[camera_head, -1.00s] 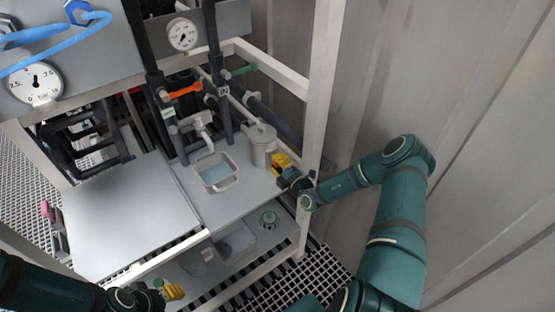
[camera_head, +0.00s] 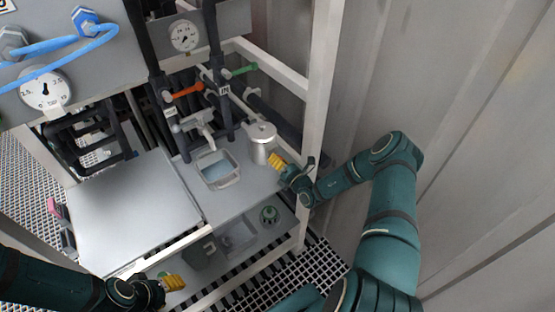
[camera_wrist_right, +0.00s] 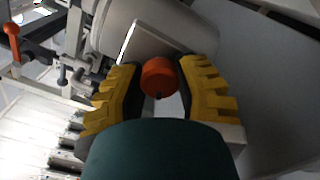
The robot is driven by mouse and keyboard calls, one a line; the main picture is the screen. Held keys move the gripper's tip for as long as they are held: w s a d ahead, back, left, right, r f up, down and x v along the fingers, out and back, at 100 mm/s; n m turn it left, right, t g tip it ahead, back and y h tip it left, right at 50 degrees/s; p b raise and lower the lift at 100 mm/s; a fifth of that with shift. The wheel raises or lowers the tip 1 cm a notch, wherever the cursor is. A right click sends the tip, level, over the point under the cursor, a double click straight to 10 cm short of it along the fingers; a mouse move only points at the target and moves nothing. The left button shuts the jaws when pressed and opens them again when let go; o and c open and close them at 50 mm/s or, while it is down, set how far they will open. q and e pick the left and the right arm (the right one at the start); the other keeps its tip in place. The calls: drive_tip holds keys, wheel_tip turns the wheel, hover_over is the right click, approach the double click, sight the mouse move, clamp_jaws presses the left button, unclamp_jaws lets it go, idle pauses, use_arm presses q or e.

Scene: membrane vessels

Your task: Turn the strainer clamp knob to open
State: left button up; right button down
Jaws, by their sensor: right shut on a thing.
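The strainer (camera_head: 261,146) is a grey metal cylinder standing on the right part of the bench in the head view. Its body also fills the top of the right wrist view (camera_wrist_right: 145,32). The orange-red clamp knob (camera_wrist_right: 158,76) sits at the strainer's side, between the yellow fingers of my right gripper (camera_head: 277,160). The right gripper is shut on the knob, with a finger on each side. The knob is hidden in the head view. My left gripper (camera_head: 174,283) is low at the bottom left, apart from the strainer; its finger gap is unclear.
A clear tub of bluish liquid (camera_head: 218,170) stands left of the strainer, under a tap. Pipes with an orange handle (camera_head: 187,91) and a green handle (camera_head: 243,70) rise behind. A white frame post (camera_head: 318,110) stands close to my right gripper. The left bench top (camera_head: 135,208) is clear.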

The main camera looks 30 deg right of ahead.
drive_tip(key=shift+a+n, duration=0.1)
drive_tip(key=shift+n, duration=0.3)
drive_tip(key=c, duration=0.6)
unclamp_jaws()
drive_tip(key=shift+w, duration=0.1)
drive_tip(key=s+d, duration=0.1)
drive_tip(key=s, duration=1.1)
